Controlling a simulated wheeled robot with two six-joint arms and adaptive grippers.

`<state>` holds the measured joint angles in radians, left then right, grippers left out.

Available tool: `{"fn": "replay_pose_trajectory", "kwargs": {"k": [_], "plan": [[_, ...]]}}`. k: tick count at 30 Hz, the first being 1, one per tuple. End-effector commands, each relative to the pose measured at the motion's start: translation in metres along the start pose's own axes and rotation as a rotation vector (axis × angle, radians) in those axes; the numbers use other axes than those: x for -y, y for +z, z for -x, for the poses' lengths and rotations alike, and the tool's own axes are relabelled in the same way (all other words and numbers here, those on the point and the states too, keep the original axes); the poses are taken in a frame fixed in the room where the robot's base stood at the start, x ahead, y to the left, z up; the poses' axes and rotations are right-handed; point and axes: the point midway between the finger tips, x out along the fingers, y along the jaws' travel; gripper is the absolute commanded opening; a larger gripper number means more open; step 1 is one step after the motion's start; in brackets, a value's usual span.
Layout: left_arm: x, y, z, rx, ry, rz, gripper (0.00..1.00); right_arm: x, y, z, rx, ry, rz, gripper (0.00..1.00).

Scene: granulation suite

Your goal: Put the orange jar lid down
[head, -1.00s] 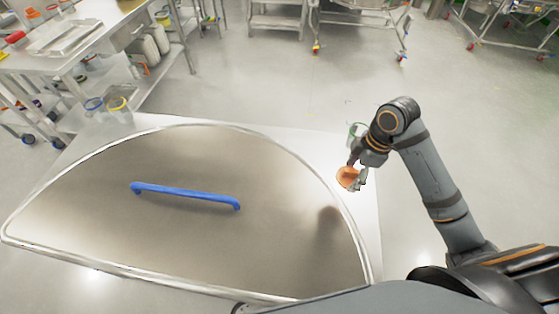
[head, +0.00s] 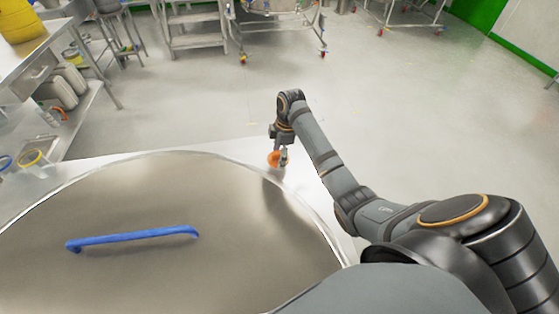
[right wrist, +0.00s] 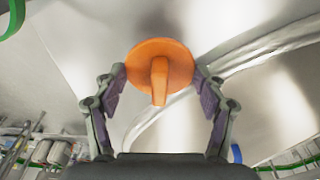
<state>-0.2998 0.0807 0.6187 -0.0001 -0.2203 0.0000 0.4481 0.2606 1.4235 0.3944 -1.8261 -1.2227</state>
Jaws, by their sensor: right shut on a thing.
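The orange jar lid (head: 273,159) is a small round disc with a raised bar, seen clearly in the right wrist view (right wrist: 178,62). My right gripper (head: 280,158) is shut on it, with one finger at each side of its rim in the right wrist view (right wrist: 158,80). In the head view they are at the far right corner of the pale tabletop (head: 135,160), beyond the big metal cover. Whether the lid touches the tabletop I cannot tell. My left gripper is not in view.
A large metal cover (head: 200,270) with a blue handle (head: 132,238) fills most of the table. A yellow-rimmed jar (head: 32,160) and a blue-rimmed jar (head: 5,162) stand at the left. A green rim (right wrist: 12,18) shows at the wrist view's corner.

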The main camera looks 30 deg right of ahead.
Motion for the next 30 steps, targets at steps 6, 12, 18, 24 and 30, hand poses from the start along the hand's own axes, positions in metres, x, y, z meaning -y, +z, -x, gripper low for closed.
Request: {"fn": "replay_pose_trajectory", "kwargs": {"k": [6, 12, 18, 24, 30], "plan": [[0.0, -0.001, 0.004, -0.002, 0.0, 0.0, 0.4, 0.002, 0.005, -0.028, 0.002, -0.002, -0.001, 0.47], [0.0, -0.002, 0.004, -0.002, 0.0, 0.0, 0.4, 0.002, 0.005, -0.028, 0.001, -0.001, 0.0, 0.47], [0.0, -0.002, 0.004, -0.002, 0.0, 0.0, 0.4, 0.002, 0.005, -0.03, 0.001, -0.002, -0.001, 0.83], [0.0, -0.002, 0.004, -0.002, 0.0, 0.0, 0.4, 0.002, 0.005, -0.03, 0.001, -0.002, -0.001, 0.94], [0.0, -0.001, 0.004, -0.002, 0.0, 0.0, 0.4, 0.002, 0.005, -0.029, 0.001, -0.002, -0.001, 0.94]]}}
